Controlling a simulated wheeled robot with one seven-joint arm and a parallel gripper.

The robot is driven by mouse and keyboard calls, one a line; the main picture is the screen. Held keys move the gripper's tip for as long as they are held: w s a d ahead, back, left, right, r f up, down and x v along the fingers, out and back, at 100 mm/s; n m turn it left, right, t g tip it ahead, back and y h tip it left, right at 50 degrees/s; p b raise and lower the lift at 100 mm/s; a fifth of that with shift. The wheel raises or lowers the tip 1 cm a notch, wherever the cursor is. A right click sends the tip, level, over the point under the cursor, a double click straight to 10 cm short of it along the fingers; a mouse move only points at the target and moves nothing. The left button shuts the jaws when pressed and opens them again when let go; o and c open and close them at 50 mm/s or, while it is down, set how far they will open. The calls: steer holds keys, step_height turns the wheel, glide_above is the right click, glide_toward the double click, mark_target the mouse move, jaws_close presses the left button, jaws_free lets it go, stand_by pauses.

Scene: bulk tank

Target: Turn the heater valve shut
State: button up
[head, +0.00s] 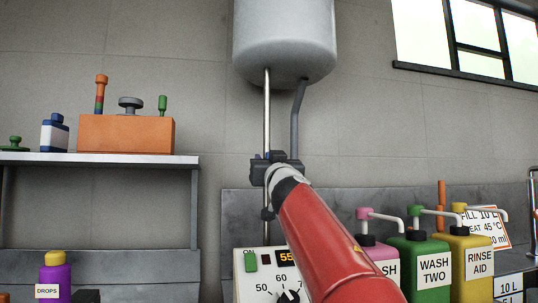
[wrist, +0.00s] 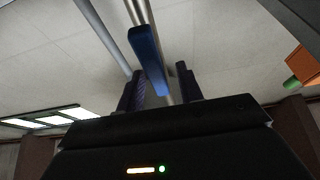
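The heater (head: 285,40) is a pale grey tank on the wall, with a bright metal pipe (head: 267,110) running down from it. The valve handle is a blue lever (wrist: 149,60), seen in the wrist view lying nearly along the pipe. My gripper (head: 270,157) is raised in front of the pipe below the tank and hides most of the valve in the head view. In the wrist view, my gripper (wrist: 159,88) is open, with one dark finger on each side of the lever's near end. Small gaps seem to show on both sides; contact is not clear.
A grey pipe (head: 297,115) runs beside the bright one. A control box (head: 250,284) with a dial stands below. Pump bottles, including a green one (head: 430,265), stand at right. A shelf (head: 100,158) with an orange block (head: 125,134) is at left.

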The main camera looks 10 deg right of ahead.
steer(key=shift+w, duration=0.1)
jaws_close()
